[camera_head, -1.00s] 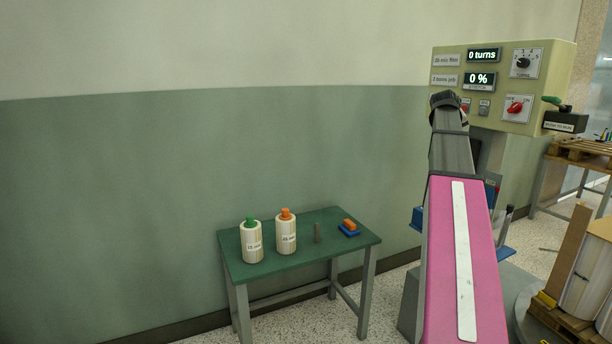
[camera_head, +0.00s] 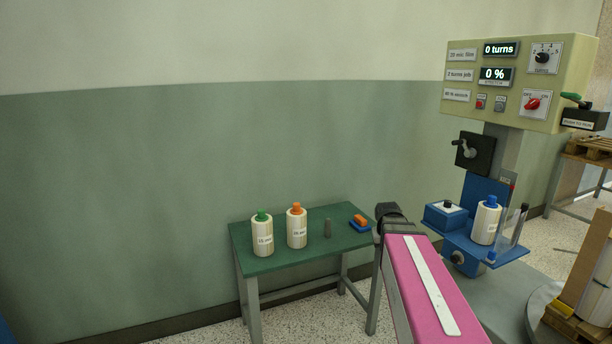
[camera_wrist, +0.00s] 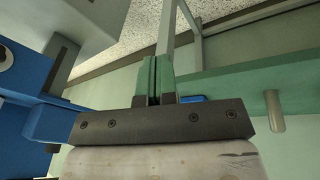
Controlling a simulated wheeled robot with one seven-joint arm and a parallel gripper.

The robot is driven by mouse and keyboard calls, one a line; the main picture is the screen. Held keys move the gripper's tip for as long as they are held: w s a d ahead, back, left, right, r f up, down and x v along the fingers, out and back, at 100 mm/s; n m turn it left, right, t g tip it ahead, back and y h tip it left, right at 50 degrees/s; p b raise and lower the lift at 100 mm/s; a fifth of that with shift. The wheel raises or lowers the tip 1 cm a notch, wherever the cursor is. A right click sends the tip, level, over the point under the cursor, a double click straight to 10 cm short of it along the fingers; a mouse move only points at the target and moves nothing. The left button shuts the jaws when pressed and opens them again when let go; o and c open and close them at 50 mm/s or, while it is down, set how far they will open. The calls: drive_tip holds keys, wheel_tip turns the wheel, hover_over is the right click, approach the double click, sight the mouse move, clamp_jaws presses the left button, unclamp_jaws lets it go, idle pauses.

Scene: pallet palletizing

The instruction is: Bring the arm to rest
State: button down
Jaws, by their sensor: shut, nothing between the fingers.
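My arm (camera_head: 425,285) shows at the lower middle right of the head view as a pink link with a white stripe, ending in a dark joint beside the green table's right end. My gripper (camera_wrist: 153,68) is seen in the wrist view, with its green-faced fingers together and nothing between them. In the head view I cannot make out the fingers. In the wrist view the green table (camera_wrist: 235,85) lies to the right of the fingers and blue machine parts (camera_wrist: 30,75) lie to the left.
A pallet (camera_head: 578,325) is at lower right.

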drive_tip(key=s+a+f+g+y, duration=0.1)
drive_tip(key=s+a+f+g, duration=0.1)
drive_tip(key=s+a+f, duration=0.8)
drive_tip(key=s+f, duration=0.1)
drive_tip(key=s, duration=0.2)
drive_tip(key=shift+f+y, duration=0.25)
drive_tip(key=shift+y, duration=0.05)
drive_tip(key=shift+s+d, duration=0.1)
